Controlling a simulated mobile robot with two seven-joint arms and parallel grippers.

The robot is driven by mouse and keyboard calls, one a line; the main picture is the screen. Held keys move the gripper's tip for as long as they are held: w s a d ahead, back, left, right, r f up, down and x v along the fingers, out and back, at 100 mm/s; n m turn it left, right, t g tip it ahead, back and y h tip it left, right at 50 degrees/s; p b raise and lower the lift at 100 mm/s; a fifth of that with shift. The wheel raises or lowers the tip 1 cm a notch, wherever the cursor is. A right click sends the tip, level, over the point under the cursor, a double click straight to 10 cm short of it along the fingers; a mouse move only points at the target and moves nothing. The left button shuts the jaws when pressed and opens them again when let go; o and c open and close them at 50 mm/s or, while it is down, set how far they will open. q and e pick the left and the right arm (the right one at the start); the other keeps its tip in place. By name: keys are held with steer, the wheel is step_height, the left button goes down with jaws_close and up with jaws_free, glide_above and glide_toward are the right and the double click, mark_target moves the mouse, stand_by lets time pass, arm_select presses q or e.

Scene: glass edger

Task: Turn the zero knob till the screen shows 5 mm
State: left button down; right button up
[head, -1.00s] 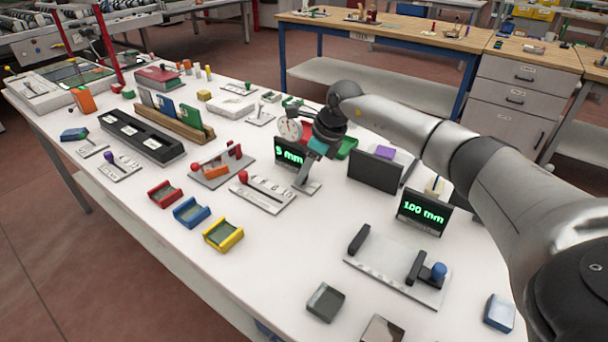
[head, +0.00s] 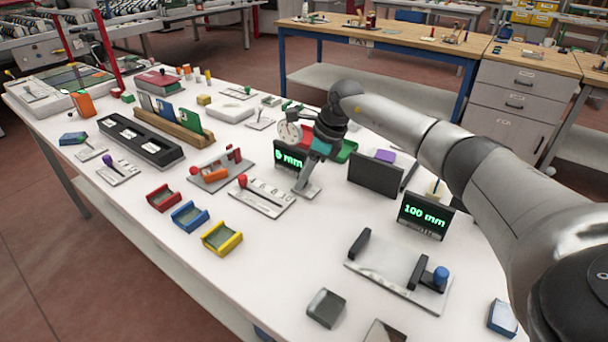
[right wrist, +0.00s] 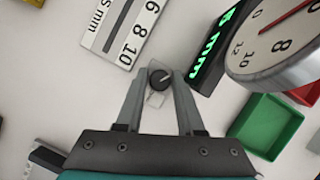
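The zero knob (right wrist: 160,79) is a small dark round knob with a pale pointer mark, seen in the right wrist view. My right gripper (right wrist: 161,76) has one finger on each side of it, and the fingers appear closed against its sides. In the head view my right gripper (head: 304,184) points down beside the small screen (head: 289,157), and the knob is hidden there. The screen's green text ends in "mm"; it also shows at an angle in the right wrist view (right wrist: 213,45), where the digit is hard to read. My left gripper is not in view.
A round dial gauge (right wrist: 274,50) stands close to the screen, with a green tray (right wrist: 265,126) beside it. A slotted lever plate (head: 262,197) lies left of the gripper. A dark panel (head: 375,174) and a "100 mm" screen (head: 425,215) stand to the right.

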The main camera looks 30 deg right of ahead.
steer(key=o, duration=0.3)
steer(key=shift+d, duration=0.1)
steer(key=shift+r, duration=0.2)
steer(key=shift+p+v, duration=0.75)
steer(key=shift+v, duration=0.1)
steer(key=p+v, duration=0.3)
steer(key=v, duration=0.1)
steer(key=shift+r+p, duration=0.35)
steer(key=shift+s+d+r+p, duration=0.2)
steer(key=shift+s+r+p, duration=0.2)
steer(key=shift+r+p, duration=0.2)
steer(key=shift+a, duration=0.1)
